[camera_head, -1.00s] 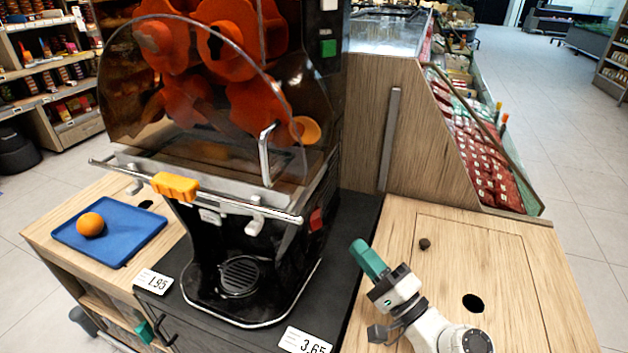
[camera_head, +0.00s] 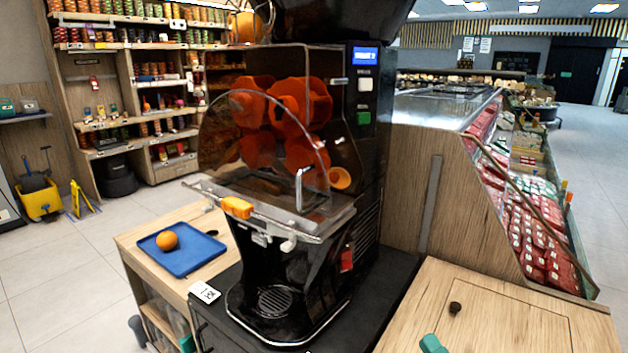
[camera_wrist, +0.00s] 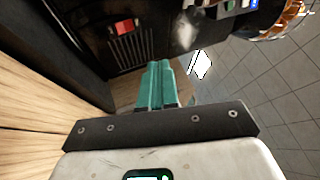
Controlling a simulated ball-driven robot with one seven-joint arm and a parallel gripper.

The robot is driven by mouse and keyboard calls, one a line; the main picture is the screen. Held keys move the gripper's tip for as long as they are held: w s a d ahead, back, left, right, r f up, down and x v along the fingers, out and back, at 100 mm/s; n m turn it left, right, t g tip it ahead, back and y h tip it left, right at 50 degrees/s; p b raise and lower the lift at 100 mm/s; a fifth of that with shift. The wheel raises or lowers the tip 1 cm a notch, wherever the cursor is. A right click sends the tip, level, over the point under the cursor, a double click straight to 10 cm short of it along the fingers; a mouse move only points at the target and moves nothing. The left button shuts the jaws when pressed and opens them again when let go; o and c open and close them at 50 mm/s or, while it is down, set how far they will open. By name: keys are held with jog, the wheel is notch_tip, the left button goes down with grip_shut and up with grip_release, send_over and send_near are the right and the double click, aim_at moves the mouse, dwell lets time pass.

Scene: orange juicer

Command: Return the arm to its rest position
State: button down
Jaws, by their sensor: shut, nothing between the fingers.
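My gripper (camera_wrist: 158,84) has green fingers, which lie side by side, shut and empty, in the wrist view. In the head view only a green fingertip (camera_head: 432,344) shows at the bottom edge, over the wooden counter on the right. The rest of my arm is out of the head view. In the wrist view the black side of the orange juicer, with a red button (camera_wrist: 124,27), lies beyond the fingers. They look apart from it.
The orange juicer (camera_head: 290,190) stands on a black counter left of my gripper. An orange (camera_head: 167,240) lies on a blue tray (camera_head: 205,249) at the left. A wooden partition (camera_head: 408,185) and a produce display (camera_head: 520,215) stand behind the wooden counter (camera_head: 480,300).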

jog(key=s+a+f+n+g+h+p, duration=0.1)
jog(key=s+a+f+n+g+p, duration=0.3)
jog(key=s+f+n+g, duration=0.85)
jog(key=s+d+g+h+p, duration=0.1)
jog(key=s+d+g+h, duration=0.2)
jog(key=s, duration=0.6)
jog(key=s+d+f+g+h+p, duration=0.1)
jog(key=s+d+g+h, duration=0.2)
jog(key=s+d+h, duration=0.2)
jog(key=s+d, duration=0.3)
jog(key=s, duration=0.2)
jog(key=shift+f+p, duration=0.25)
jog(key=shift+p, duration=0.1)
jog(key=shift+g, duration=0.25)
